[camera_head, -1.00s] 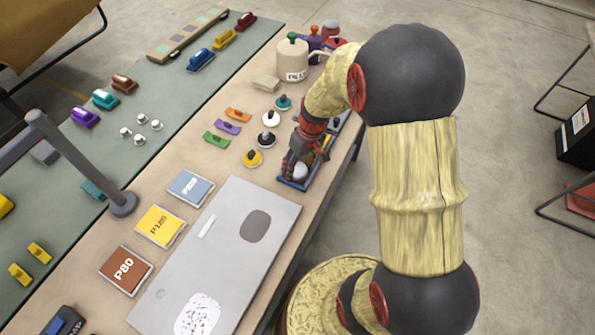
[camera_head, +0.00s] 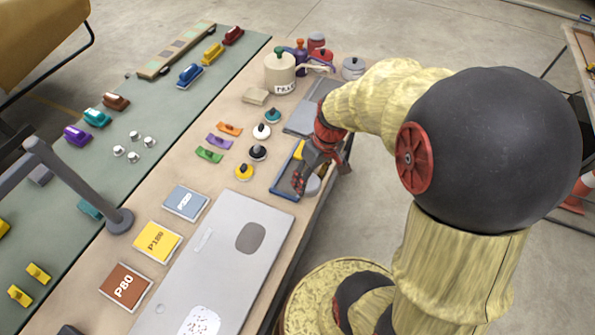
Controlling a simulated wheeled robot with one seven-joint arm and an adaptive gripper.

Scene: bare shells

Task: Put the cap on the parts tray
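The parts tray (camera_head: 283,191) is a shallow blue tray near the right edge of the workbench, with something yellow inside. A pale grey rounded piece, which looks like the cap (camera_head: 313,186), shows at the tray's near right end, partly behind my gripper. My gripper (camera_head: 322,178) is above this end of the tray, with its red and black fingers spread apart. The piece appears low between the fingers and apart from them. My gripper hides part of the tray, and I cannot tell exactly how the piece rests.
A silver panel (camera_head: 225,255) lies nearer me on the bench. Round knobbed pieces, including a yellow one (camera_head: 244,172), stand left of the tray. A grey flat plate (camera_head: 303,118) and a cream pot (camera_head: 280,72) are beyond it. A grey post (camera_head: 75,185) stands at left.

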